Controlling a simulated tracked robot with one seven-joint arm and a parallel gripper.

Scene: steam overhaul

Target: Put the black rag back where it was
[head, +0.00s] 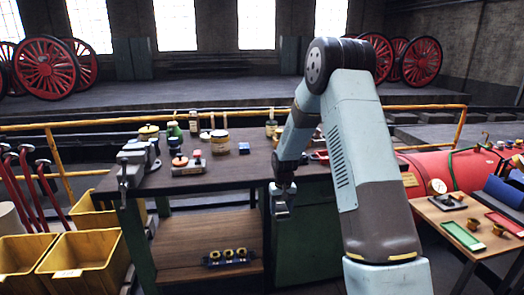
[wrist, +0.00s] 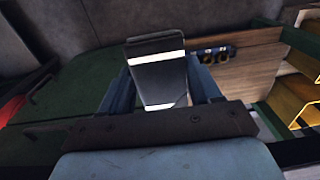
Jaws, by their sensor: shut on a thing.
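My gripper (head: 283,207) hangs in front of the workbench (head: 235,172), below its top edge and beside the open lower shelf. In the wrist view, the blue-grey jaws of my gripper (wrist: 163,88) are shut on a dark, flat, folded-looking piece with two white bands, which I take to be the black rag (wrist: 158,78). It stands out past the fingertips, and its lower part is hidden by the gripper body. In the head view the rag is too small to make out clearly.
A vise (head: 135,168), jars and tins stand on the bench top. A small rack (head: 228,257) sits on the lower shelf (head: 180,281). Yellow bins (head: 85,262) stand at left. At right, a side table (head: 443,212) holds trays and cups beside a red boiler (head: 455,172).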

